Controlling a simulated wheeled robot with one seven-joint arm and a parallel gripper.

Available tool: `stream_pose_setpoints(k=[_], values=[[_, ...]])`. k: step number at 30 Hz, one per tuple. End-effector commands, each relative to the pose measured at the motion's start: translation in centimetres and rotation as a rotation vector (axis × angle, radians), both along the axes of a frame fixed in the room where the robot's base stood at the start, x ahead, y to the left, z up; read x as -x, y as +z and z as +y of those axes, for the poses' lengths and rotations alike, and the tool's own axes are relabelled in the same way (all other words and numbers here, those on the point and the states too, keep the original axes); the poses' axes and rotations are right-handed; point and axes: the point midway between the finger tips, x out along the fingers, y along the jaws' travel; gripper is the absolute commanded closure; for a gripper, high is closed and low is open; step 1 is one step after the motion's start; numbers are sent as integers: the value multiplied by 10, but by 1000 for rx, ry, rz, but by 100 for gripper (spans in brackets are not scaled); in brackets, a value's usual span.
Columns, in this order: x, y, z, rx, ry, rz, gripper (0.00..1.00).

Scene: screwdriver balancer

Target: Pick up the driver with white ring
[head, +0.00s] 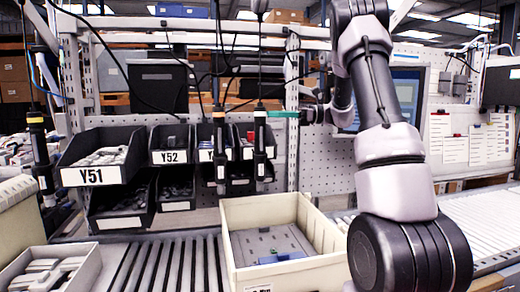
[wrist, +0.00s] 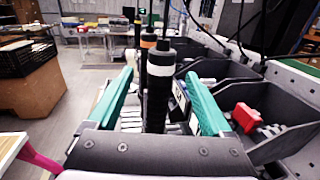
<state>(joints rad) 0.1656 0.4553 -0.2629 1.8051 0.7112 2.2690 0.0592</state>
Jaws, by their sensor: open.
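The driver with the white ring (head: 260,140) hangs upright from a cable in the head view. It is dark, with a white band near its top. In the wrist view this driver (wrist: 158,98) stands between the two green fingers, with visible room on both sides. My gripper (head: 282,114) is open and reaches in from the right at the height of the ring. Its fingers also show in the wrist view (wrist: 158,76). A driver with an orange ring (head: 219,150) hangs just to the left, and shows behind the white-ringed one in the wrist view (wrist: 148,41).
Another driver with a yellow-orange ring (head: 38,150) hangs at far left. Black bins (head: 100,160) of parts stand behind the drivers. A beige crate (head: 290,276) sits on the roller conveyor (head: 165,265) below. A red part (wrist: 245,117) lies in a bin right of my gripper.

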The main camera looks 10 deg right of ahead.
Motion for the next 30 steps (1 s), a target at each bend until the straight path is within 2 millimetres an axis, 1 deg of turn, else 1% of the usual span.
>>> stream_pose_setpoints(k=[1,3,11,18,22,28,29,30], values=[[-1,0,10,2,4,0,16],[-3,0,19,2,3,0,16],[-8,-2,39,3,2,1,16],[-16,-5,73,4,4,0,16],[-18,-5,80,4,1,0,16],[-18,-5,80,4,0,0,16],[-18,-5,80,4,0,0,20],[-18,-5,80,4,0,0,35]])
